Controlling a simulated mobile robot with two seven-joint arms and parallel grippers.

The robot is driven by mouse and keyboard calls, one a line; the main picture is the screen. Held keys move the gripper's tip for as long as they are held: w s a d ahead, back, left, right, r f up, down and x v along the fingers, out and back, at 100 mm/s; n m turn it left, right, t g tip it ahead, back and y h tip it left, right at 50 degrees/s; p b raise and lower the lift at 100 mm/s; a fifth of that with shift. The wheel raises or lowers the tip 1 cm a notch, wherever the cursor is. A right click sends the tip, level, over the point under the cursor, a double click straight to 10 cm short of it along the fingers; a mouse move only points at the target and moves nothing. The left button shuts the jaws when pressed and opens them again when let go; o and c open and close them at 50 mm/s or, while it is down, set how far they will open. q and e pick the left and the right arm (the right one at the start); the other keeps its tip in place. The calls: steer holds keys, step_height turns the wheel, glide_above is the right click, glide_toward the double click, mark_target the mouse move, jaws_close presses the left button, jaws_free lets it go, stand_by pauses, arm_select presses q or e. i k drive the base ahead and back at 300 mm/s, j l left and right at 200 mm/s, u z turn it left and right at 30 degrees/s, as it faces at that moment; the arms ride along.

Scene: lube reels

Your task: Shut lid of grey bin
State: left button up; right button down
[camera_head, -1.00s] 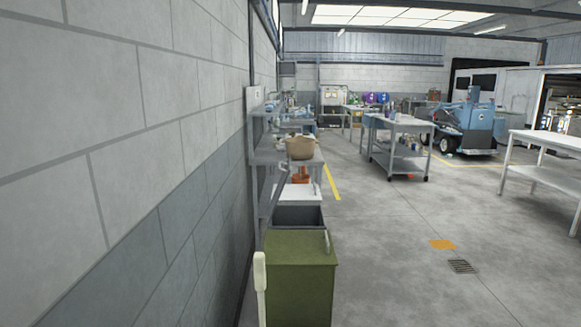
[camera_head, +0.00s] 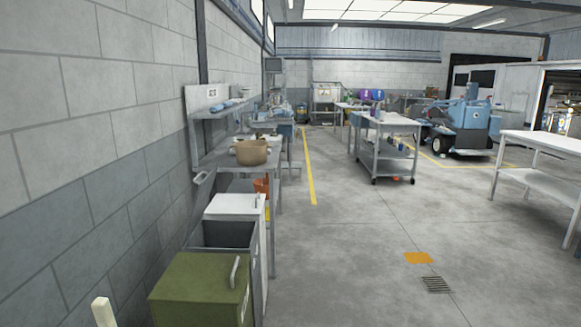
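The grey bin (camera_head: 229,235) stands in a row of bins along the left wall, between a green bin in front and a white bin behind. Its top is open and its dark inside shows. A thin grey panel with a handle (camera_head: 203,178) stands up on the wall side of the bin. It looks like the raised lid seen nearly edge-on, but I cannot tell for sure.
The green bin (camera_head: 202,287) and the white bin (camera_head: 236,206) have closed tops. A bench with a tan pot (camera_head: 251,152) stands beyond the bins.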

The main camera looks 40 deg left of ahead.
mark_target(205, 188)
steer(key=i+u, duration=0.35)
steer(key=i, duration=0.2)
steer(key=i+l+u, duration=0.2)
steer(key=i+u, duration=0.15)
steer(key=i, duration=0.15)
steer(key=i+l+u, duration=0.3)
steer(key=i, duration=0.2)
steer(key=i+j+u, duration=0.1)
steer(key=i+u, duration=0.7)
steer(key=u, duration=0.15)
steer(key=i+l+u, duration=0.25)
steer(key=i+u, duration=0.2)
steer(key=k, duration=0.05)
